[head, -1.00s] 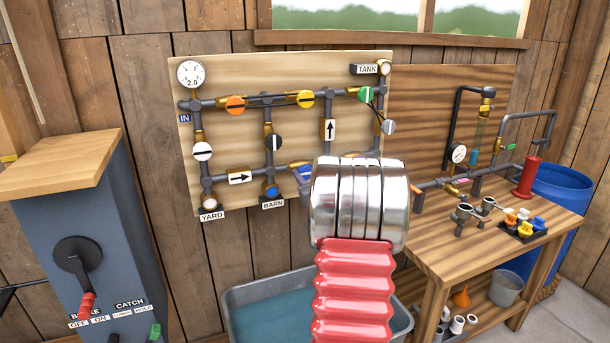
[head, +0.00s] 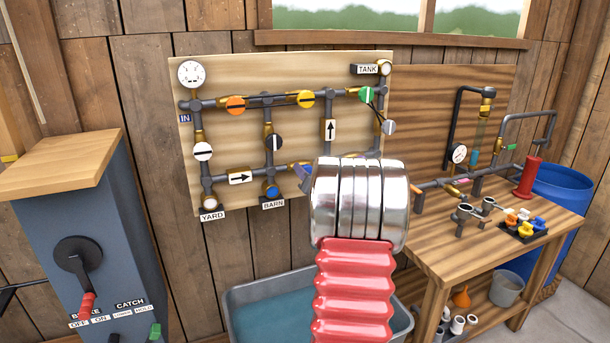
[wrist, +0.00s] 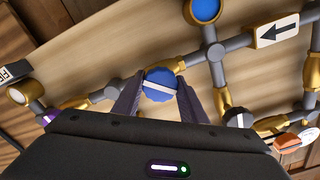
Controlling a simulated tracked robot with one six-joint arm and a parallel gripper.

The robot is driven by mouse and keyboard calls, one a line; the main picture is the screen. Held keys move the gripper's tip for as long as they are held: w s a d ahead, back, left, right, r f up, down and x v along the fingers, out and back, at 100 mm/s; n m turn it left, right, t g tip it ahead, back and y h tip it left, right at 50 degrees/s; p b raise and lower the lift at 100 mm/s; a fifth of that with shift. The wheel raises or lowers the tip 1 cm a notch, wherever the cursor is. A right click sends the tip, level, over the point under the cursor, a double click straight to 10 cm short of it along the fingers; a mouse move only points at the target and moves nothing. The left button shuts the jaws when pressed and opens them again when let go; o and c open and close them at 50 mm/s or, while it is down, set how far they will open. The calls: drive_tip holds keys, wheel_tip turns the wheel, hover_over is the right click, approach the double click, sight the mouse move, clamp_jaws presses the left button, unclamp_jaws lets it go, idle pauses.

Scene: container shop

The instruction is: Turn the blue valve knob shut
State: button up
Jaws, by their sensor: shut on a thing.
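The blue valve knob (wrist: 159,88) has a scalloped rim and a white stripe, and it sits on the pipe in the middle of the wrist view. My gripper (wrist: 158,92) has one finger on each side of the knob and is shut on it. The stripe lies at a slant to the pipe (wrist: 105,94), neither along it nor square across it. In the head view my thick wrist and red sleeve cover most of the knob, and a purple finger of my gripper (head: 302,178) shows at their left.
The pipe board (head: 230,150) carries orange (head: 235,105), yellow (head: 305,98), green (head: 366,94), white (head: 202,151) and black (head: 273,142) knobs nearby. A gauge (head: 191,74) sits at its upper left. A water trough (head: 232,300) stands below, a workbench (head: 440,255) to the right.

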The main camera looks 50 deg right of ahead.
drive_tip(key=m, duration=0.4)
drive_tip(key=shift+w+a+f+m, duration=0.1)
drive_tip(key=shift+w+a+m, duration=0.05)
drive_tip(key=shift+m, duration=0.15)
drive_tip(key=m, duration=0.5)
drive_tip(key=shift+f, duration=0.1)
drive_tip(key=o, duration=1.1)
drive_tip(key=shift+c, duration=0.2)
drive_tip(key=shift+s, duration=0.2)
